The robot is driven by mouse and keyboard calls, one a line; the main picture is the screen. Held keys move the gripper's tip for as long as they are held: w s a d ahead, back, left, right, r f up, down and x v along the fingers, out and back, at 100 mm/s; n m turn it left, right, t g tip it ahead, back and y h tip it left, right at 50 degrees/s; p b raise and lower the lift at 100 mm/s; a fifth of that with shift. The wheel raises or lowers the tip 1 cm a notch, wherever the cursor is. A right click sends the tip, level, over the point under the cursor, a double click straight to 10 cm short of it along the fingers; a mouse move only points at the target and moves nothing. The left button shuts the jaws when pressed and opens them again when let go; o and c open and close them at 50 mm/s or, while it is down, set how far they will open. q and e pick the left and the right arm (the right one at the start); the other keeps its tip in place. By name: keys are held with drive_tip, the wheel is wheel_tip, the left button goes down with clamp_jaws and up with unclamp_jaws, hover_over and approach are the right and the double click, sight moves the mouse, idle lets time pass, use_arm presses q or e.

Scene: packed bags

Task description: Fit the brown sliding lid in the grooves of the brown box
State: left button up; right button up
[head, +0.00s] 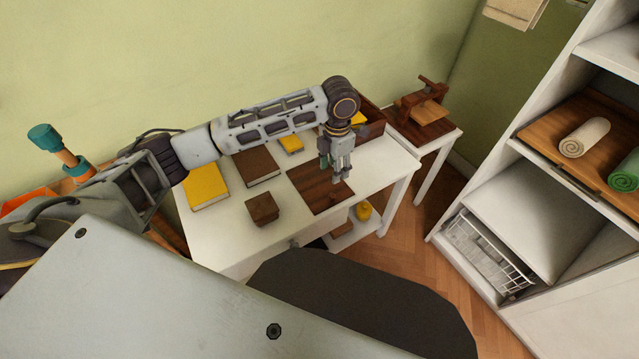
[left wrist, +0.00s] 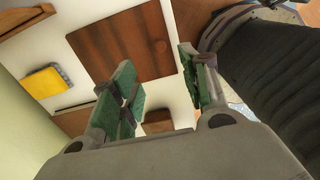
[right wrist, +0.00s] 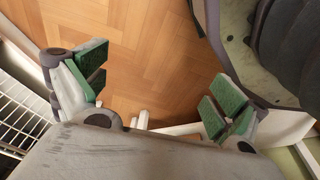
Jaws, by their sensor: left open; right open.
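A small brown box (head: 262,208) stands on the white table, left of a flat dark brown wooden board (head: 308,180). In the left wrist view, the box (left wrist: 158,122) shows partly between the fingers and the board (left wrist: 115,48) lies beyond them. My left gripper (head: 336,178) is open and empty, pointing down above the board. It also shows in the left wrist view (left wrist: 160,88). My right gripper (right wrist: 158,95) is open and empty above the wooden floor, outside the head view.
A dark wooden crate (head: 372,113) stands at the back, partly behind my arm. A side table holds a wooden stand (head: 425,104). White shelving (head: 520,225) is on the right.

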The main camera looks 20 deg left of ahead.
use_arm(q)
drive_tip(key=b, duration=0.1)
hover_over(332, 195)
wheel_tip(332, 195, down, 7)
drive_tip(key=shift+d+r, duration=0.1)
drive_tip(key=shift+f, duration=0.8)
use_arm(e)
drive_tip(key=shift+w+a+r, duration=0.2)
drive_tip(key=shift+a+r, duration=0.05)
drive_tip(key=shift+r, duration=0.5)
drive_tip(key=shift+w+a+r, duration=0.25)
drive_tip(key=shift+a+r, duration=0.05)
drive_tip(key=shift+r, duration=0.4)
drive_tip(key=shift+w+a+r, duration=0.2)
drive_tip(key=shift+a+r, duration=0.05)
drive_tip(key=shift+r, duration=0.5)
use_arm(q)
drive_tip(key=shift+f, duration=0.1)
